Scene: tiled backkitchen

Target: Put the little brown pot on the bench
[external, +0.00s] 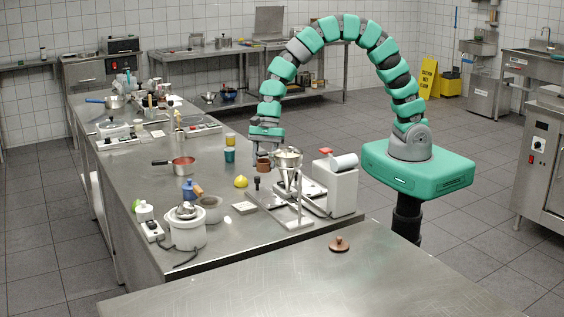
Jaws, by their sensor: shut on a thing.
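The little brown pot (263,164) is small and brown, and it hangs at the end of my arm in the external view. My gripper (264,155) is shut on it, above the right part of the steel bench (145,205). The fingertips are too small to make out clearly. I cannot tell whether the pot's base touches anything. The pot is just left of a metal bowl on a stand (288,160), which stands close beside it.
A white machine (342,190), a yellow lemon (241,181) and a teal cup (229,155) stand near the pot. A copper saucepan (182,166) and a white cooker (187,232) are further left. A brown lid (340,244) lies on the mostly bare front table (400,280).

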